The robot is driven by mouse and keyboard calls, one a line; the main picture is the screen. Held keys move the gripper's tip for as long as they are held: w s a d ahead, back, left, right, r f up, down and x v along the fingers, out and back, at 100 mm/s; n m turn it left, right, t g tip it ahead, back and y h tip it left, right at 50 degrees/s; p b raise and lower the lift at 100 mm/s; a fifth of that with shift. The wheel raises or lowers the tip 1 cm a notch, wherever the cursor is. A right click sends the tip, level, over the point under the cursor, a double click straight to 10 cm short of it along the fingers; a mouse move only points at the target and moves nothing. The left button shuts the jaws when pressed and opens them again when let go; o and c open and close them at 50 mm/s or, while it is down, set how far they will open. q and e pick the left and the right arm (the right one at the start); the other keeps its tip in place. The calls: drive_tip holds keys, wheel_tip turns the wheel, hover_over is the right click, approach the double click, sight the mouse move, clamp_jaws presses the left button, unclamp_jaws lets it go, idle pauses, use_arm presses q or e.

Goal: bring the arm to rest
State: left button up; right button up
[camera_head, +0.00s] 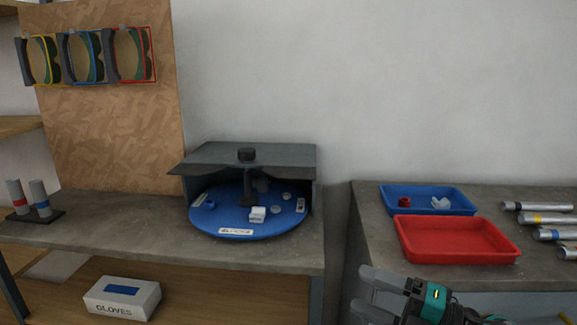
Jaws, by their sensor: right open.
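My right gripper (362,289) is low in the head view, right of centre. Its two grey fingers point left and stand apart, with nothing between them. It is in front of the gap between the two benches, a little left of and below the red tray (407,246), and appears clear of both benches. The black and teal wrist (433,303) runs off the bottom edge. My left gripper does not show.
A blue turntable (205,222) with small parts sits under a grey cover (290,155) on the left bench. A blue tray (385,193) and several metal tubes (545,218) lie on the right bench. A gloves box (120,298) is on the lower shelf.

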drive_tip(key=s+d+f+m+h, duration=0.1)
drive_tip(key=s+f+m+h, duration=0.6)
drive_tip(key=f+m, duration=0.5)
drive_tip(key=s+d+f+m+t+h+p, duration=0.1)
drive_tip(key=s+d+f+m+h, duration=0.1)
drive_tip(key=s+f+m+h, duration=0.5)
wheel_tip(320, 180, down, 5)
drive_tip(key=s+m, duration=0.2)
drive_tip(key=m, duration=0.6)
drive_tip(key=shift+s+d, duration=0.15)
drive_tip(key=shift+s, duration=0.15)
drive_tip(key=shift+r, duration=0.1)
